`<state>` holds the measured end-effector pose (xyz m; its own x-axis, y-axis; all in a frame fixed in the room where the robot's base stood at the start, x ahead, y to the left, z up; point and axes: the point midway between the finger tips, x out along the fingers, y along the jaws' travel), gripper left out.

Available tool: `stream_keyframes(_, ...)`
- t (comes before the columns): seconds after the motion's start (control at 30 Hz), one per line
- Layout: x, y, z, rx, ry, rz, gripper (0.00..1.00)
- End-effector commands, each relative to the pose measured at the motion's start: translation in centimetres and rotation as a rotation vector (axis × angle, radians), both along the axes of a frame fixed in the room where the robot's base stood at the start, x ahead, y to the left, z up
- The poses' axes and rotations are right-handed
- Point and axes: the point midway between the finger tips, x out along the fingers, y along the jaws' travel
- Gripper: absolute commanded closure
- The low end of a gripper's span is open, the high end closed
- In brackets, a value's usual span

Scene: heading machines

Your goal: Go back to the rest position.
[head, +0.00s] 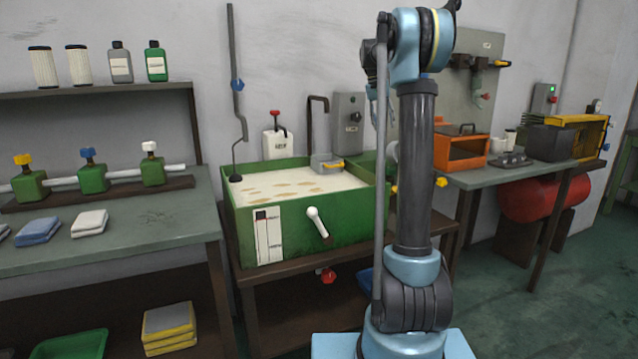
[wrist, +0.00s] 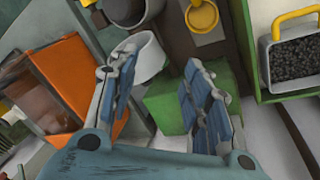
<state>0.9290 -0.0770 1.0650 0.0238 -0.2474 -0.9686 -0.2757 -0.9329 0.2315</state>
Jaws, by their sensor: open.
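My gripper (wrist: 160,95) shows in the wrist view with its two blue-padded fingers spread apart. It is open and nothing is between the fingers. In the head view my arm stands upright in the middle and folds over at the top; the gripper itself is mostly hidden behind the arm there. Beyond the fingers in the wrist view are a white round part (wrist: 150,58), a green block (wrist: 165,106) and an orange box (wrist: 75,68). I cannot tell their exact distance from the fingers.
A green tank (head: 300,228) of milky liquid stands behind my arm. A left bench (head: 150,228) holds valves and folded cloths. A right bench (head: 515,175) carries an orange box (head: 460,152); a red cylinder (head: 530,200) is below. Green floor (head: 590,290) is clear at right.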

Motion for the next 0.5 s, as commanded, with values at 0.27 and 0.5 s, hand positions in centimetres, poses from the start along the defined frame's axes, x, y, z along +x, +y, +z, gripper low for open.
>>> stream_keyframes(0.27, -8.4, 1.4, -0.8, 0.037, -0.016, 0.052, 0.56)
stream_keyframes(0.5, -15.7, 2.5, -2.6, 0.067, -0.031, 0.096, 0.56)
